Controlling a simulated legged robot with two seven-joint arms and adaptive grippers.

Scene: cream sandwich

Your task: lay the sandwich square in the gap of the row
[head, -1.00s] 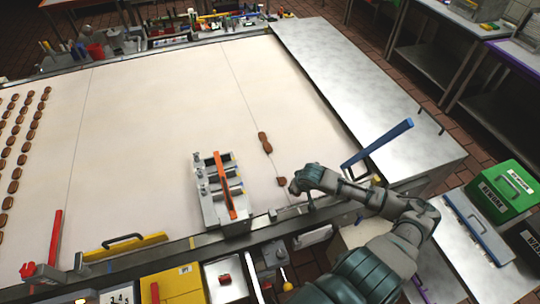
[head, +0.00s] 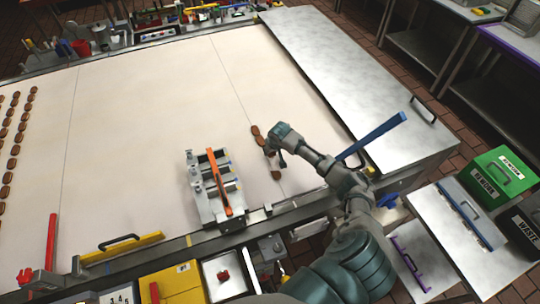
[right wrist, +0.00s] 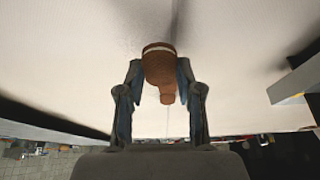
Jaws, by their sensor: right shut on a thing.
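My right gripper (head: 271,151) is low over the white belt, at the gap in the short row of brown sandwiches. It is shut on a sandwich square (right wrist: 160,65), brown with a pale cream layer, which shows between the fingers in the right wrist view. In the head view the held square is mostly hidden by the gripper. Row pieces (head: 257,132) lie just beyond the gripper, and one piece (head: 275,175) lies on the near side. Another brown piece (right wrist: 168,94) shows behind the held one; I cannot tell whether they touch. My left gripper is out of view.
A grey fixture with an orange bar (head: 213,185) stands left of the row. A blue bar (head: 375,135) slants up at the right edge of the belt (head: 150,120). Several rows of brown pieces (head: 15,150) lie far left. The belt's middle is clear.

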